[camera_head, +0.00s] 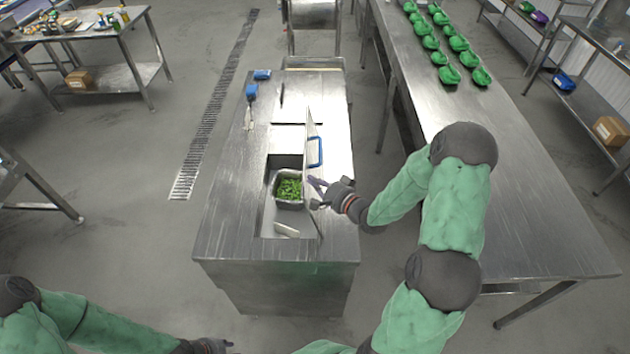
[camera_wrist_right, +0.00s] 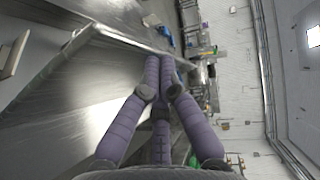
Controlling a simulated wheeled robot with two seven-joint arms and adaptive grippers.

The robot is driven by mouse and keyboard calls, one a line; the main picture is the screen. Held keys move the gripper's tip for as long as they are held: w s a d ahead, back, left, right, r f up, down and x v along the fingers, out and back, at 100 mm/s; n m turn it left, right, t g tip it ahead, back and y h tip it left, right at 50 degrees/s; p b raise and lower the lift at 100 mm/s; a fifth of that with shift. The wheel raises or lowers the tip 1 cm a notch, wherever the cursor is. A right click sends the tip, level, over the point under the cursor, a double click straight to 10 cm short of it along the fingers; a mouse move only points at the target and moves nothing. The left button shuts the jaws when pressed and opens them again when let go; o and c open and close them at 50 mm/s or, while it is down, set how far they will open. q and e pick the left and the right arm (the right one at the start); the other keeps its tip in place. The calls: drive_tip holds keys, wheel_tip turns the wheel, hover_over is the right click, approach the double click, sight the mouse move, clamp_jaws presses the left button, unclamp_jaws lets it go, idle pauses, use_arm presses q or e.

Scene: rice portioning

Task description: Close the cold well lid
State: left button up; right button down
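The cold well (camera_head: 267,215) is a rectangular opening in the steel counter, uncovered, with a pan of green leafy food (camera_head: 289,189) inside. Its lid (camera_head: 311,128) stands raised along the well's right side, seen almost edge-on, with a blue handle (camera_head: 315,152) on its right face. My right gripper (camera_head: 312,182) is to the right of the lid, below the handle in the picture. In the right wrist view its purple fingers (camera_wrist_right: 160,62) come together at the tips with nothing seen between them. Whether they touch the lid is unclear. My left gripper (camera_head: 218,345) is low at the bottom edge, small and partly cut off.
A pale utensil (camera_head: 286,230) lies at the well's near end. A blue-handled tool (camera_head: 251,93), a blue item (camera_head: 262,75) and a dark thin tool (camera_head: 282,94) are at the counter's far end. A long steel table (camera_head: 530,190) with several green bowls (camera_head: 450,75) stands right.

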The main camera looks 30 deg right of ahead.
drive_tip(key=shift+a, duration=0.15)
drive_tip(key=shift+w+a, duration=0.3)
drive_tip(key=shift+a, duration=0.15)
drive_tip(key=w+a+f+n+g+h+b, duration=0.1)
drive_tip(key=w+a+f+n+g+h, duration=0.15)
drive_tip(key=w+a+f, duration=0.4)
drive_tip(key=w+a+f+n+g+h+b, duration=0.1)
drive_tip(key=w+a+f+n+g+h, duration=0.2)
drive_tip(key=a, duration=0.6)
drive_tip(key=shift+g, duration=0.25)
drive_tip(key=a+f+b, duration=0.1)
drive_tip(key=f, duration=0.3)
drive_tip(key=w+a+f+b, duration=0.1)
drive_tip(key=f, duration=0.3)
drive_tip(key=w+a+f+b, duration=0.1)
drive_tip(key=f+b, duration=0.1)
drive_tip(key=f, duration=0.2)
drive_tip(key=shift+a+f, duration=0.2)
drive_tip(key=shift+f, duration=0.05)
drive_tip(key=shift+w+a+f+b, duration=0.1)
drive_tip(key=shift+f+b, duration=0.4)
drive_tip(key=shift+f, duration=0.3)
